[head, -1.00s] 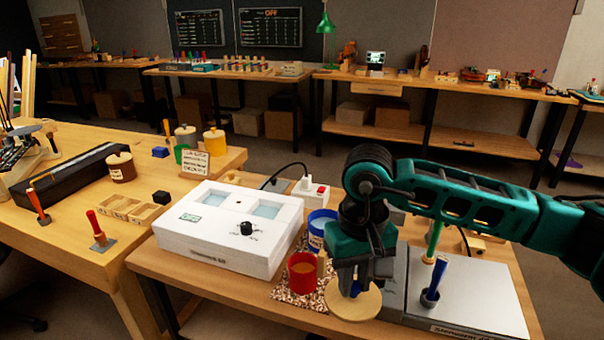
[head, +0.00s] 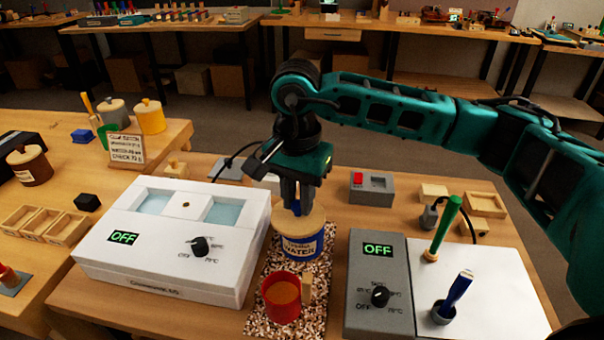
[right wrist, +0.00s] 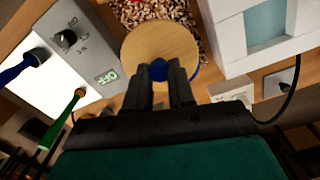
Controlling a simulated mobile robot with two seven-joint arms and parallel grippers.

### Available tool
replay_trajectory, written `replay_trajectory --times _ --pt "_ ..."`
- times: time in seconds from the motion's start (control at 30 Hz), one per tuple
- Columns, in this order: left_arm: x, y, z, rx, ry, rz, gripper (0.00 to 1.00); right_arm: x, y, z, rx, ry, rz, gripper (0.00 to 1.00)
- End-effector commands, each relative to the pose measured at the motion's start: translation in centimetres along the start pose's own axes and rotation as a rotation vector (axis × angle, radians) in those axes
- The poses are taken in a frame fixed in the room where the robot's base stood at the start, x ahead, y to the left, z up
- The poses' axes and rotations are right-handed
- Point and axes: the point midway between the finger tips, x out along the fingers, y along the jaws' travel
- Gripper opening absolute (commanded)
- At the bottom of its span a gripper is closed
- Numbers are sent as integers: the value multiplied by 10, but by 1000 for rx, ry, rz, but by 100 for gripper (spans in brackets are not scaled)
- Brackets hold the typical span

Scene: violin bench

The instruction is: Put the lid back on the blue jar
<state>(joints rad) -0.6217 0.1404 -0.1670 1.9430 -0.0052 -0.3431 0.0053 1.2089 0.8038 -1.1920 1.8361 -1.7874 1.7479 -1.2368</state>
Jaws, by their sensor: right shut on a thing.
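The blue jar (head: 304,248), labelled WATER, stands on the speckled mat behind the red cup. The round wooden lid (head: 296,224) is at the jar's mouth, covering it from above. My right gripper (head: 297,207) points down over the jar and is shut on the lid's blue knob. In the right wrist view the lid (right wrist: 160,42) and its knob (right wrist: 158,70) show between my fingers. A sliver of blue jar shows beside the lid there. I cannot tell whether the lid rests fully on the rim. My left gripper is not in view.
A white box (head: 170,250) with a dial stands left of the jar. The red cup (head: 282,298) stands in front on the speckled mat (head: 262,322). A grey control unit (head: 378,285) and a pale plate (head: 480,295) with upright tools lie to the right.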

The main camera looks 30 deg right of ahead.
Motion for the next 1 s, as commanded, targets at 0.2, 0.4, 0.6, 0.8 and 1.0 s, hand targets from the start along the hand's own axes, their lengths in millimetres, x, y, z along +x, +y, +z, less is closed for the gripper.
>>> replay_trajectory --times 0.2,0.4,0.6,0.8,1.0 --pt "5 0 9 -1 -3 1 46 0 -5 -13 523 1 0 0" --pt "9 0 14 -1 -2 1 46 -2 -8 -24 1002 1 1 0" --pt "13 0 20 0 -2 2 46 -5 -12 -35 1479 -1 -1 0" --pt "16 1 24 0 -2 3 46 -9 -14 -44 1873 -5 1 0" --pt "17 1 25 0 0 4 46 -11 -15 -48 2079 -8 2 0"
